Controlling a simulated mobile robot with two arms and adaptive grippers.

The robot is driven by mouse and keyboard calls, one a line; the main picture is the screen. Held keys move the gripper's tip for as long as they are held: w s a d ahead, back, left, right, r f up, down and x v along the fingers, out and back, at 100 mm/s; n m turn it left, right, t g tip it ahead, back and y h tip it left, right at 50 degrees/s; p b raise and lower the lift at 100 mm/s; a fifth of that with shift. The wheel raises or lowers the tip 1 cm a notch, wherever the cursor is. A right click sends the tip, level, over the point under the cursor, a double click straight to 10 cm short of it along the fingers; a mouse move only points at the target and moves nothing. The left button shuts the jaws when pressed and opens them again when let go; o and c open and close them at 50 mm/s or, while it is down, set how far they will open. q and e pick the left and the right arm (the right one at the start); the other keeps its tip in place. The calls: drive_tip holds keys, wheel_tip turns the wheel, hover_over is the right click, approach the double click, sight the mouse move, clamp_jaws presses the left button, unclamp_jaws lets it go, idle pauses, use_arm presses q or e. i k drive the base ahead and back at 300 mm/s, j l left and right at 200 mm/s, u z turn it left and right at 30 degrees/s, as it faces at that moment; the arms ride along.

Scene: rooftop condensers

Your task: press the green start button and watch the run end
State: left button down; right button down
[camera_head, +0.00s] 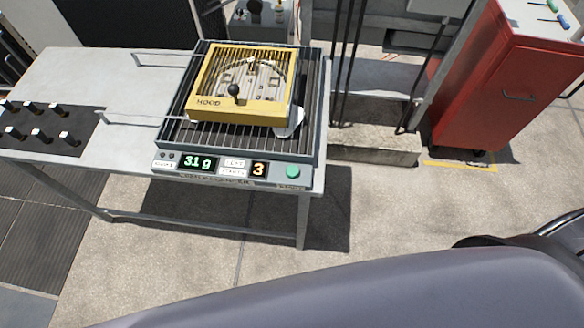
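The green start button (292,172) is at the right end of the front panel of a machine on the grey table. The panel (222,174) carries a green display (198,162) that appears to read 31 g and an orange display (259,170) reading 3. A yellow hood (203,77) marked HOOD, with a black knob (234,90), sits on the machine's dark slatted top. Through its bars a round part is partly visible. Neither gripper is in view, and nothing touches the button.
A white disc-like piece (290,125) sits beside the hood's right corner. A black mat (40,130) with several white-topped pegs lies at the table's left. A red cabinet (500,80) stands at right.

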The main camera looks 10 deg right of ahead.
sight(292, 172)
drive_tip(key=i+j, duration=0.1)
drive_tip(key=j, duration=0.6)
drive_tip(key=i+j, duration=0.1)
drive_tip(key=j, duration=0.6)
drive_tip(key=i+j+z, duration=0.1)
drive_tip(key=j, duration=0.6)
drive_tip(key=z, duration=1.25)
